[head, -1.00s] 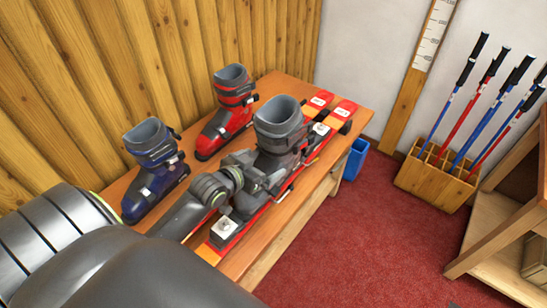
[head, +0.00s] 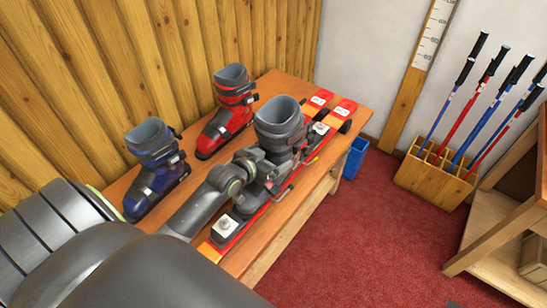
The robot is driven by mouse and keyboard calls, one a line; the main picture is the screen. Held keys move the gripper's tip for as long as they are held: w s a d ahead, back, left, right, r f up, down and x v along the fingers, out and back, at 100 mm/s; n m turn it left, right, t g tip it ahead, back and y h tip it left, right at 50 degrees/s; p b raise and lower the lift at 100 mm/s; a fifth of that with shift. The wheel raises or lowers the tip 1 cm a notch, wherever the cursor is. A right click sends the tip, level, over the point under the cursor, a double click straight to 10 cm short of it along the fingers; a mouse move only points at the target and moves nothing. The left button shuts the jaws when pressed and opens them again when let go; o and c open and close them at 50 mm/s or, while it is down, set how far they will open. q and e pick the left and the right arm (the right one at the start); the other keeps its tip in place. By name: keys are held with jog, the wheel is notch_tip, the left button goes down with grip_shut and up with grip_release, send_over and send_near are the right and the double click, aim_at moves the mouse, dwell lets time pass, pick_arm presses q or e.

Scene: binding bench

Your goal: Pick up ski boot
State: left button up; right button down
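A grey ski boot (head: 279,122) stands upright at the middle of the wooden bench (head: 292,228), over a pair of red skis. A red boot (head: 226,118) and a blue boot (head: 154,172) stand behind it, near the wall. My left arm reaches in from the lower left. Its gripper (head: 270,172) is at the lower front of the grey boot, very close to or touching it. The fingers blend with the boot's dark buckles, so I cannot tell whether they are open or shut. My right gripper is not in view.
The skis (head: 227,226) lie along the bench, their red tips at the far end. A blue bin (head: 355,158) stands on the red carpet beyond the bench. A wooden pole rack (head: 433,178) and a wooden stand (head: 505,240) are at right. The carpet between is clear.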

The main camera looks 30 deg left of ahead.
pick_arm(q)
jog(key=c, duration=0.7)
jog(key=shift+w+r, duration=0.1)
jog(key=shift+r, duration=0.1)
jog(key=shift+c, duration=0.5)
